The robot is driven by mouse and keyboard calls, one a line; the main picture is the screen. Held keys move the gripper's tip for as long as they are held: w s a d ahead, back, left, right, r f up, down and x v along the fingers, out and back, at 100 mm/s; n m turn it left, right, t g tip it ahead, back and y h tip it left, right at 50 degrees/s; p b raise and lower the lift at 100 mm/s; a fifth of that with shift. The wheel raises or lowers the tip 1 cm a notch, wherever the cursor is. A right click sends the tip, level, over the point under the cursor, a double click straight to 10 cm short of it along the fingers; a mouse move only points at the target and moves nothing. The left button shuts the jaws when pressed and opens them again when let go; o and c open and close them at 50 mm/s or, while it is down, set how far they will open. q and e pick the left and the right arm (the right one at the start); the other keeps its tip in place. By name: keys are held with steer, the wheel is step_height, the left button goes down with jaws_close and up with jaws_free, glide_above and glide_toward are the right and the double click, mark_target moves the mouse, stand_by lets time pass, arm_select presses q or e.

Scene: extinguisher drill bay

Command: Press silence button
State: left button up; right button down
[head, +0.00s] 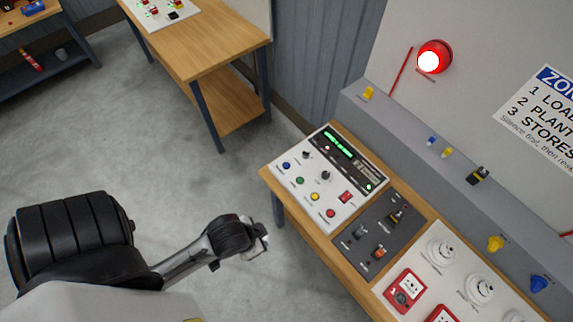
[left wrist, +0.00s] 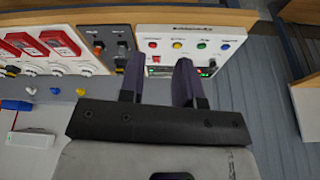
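The white control panel (head: 335,178) has a row of round buttons: blue (head: 286,165), green (head: 299,181), yellow (head: 314,197) and red (head: 330,213). Their labels are too small to read, so I cannot tell which is the silence button. My left gripper (head: 260,243) is left of the panel, apart from it. In the left wrist view its two dark fingers (left wrist: 160,64) are open with nothing between them. Beyond them are the red button (left wrist: 153,44), yellow button (left wrist: 177,45), green button (left wrist: 201,45) and blue button (left wrist: 225,46). My right gripper is out of view.
The panel also has a green-lit display (head: 338,144), dark knobs and a red switch (head: 345,197). A dark switch panel (head: 375,226) and a white panel with dials adjoin it. A red lamp (head: 434,57) glows on the wall. Floor left of the bench is clear.

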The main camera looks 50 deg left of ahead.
arm_select(q)
steer(key=shift+a, duration=0.15)
jaws_close()
steer(key=shift+d, duration=0.2)
stand_by(0.3)
steer(key=shift+a, duration=0.15)
stand_by(0.7)
